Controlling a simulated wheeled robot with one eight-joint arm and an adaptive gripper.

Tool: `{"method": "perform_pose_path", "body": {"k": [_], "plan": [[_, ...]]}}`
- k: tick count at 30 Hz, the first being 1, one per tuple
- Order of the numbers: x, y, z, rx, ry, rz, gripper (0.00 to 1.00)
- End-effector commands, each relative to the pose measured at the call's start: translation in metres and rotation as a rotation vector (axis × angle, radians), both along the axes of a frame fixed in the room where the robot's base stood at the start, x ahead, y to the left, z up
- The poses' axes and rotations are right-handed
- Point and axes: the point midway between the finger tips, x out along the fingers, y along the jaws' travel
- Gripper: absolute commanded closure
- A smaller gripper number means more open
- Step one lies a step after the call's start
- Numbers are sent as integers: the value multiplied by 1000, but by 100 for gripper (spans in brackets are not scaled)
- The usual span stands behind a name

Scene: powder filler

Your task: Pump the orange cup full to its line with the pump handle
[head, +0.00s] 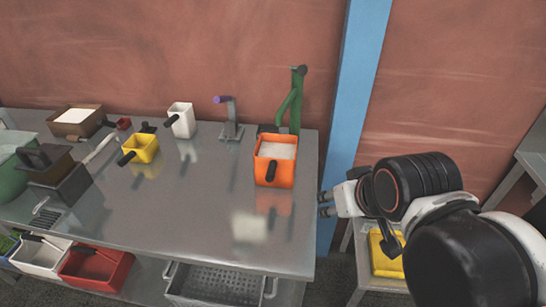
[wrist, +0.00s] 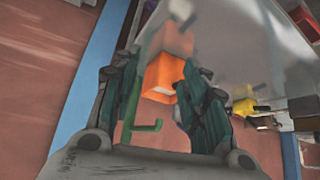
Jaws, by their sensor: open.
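The orange cup (head: 283,177) stands upright near the table's right end, its black handle facing front. White powder shows inside it, below the rim; I cannot make out a line. The green pump (head: 297,100) stands just behind the cup, with a slanted arm and an upright post. My gripper (head: 324,204) is open and empty, to the right of the cup and beyond the table's right edge. In the wrist view the cup (wrist: 160,78) shows past the open fingers (wrist: 154,72), and the green pump handle (wrist: 148,126) shows between them, apart from both.
A grey stand with a purple knob (head: 221,99) is left of the pump. A white cup (head: 182,122) and a yellow cup (head: 143,147) stand further left. A blue post (head: 353,100) rises behind my gripper. The table's (head: 175,215) front middle is clear.

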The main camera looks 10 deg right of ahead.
Motion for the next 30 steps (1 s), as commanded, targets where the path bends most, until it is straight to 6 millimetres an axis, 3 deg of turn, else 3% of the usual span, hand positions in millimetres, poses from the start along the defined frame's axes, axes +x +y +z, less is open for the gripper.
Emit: {"method": "perform_pose_path", "body": {"k": [8,11,17,21,30], "plan": [[0,0,0,0,0,0,57],[4,0,9,3,2,-5,57],[31,0,63,30,22,-41,57],[59,0,106,56,43,-79,57],[124,0,180,111,87,-161,57]]}}
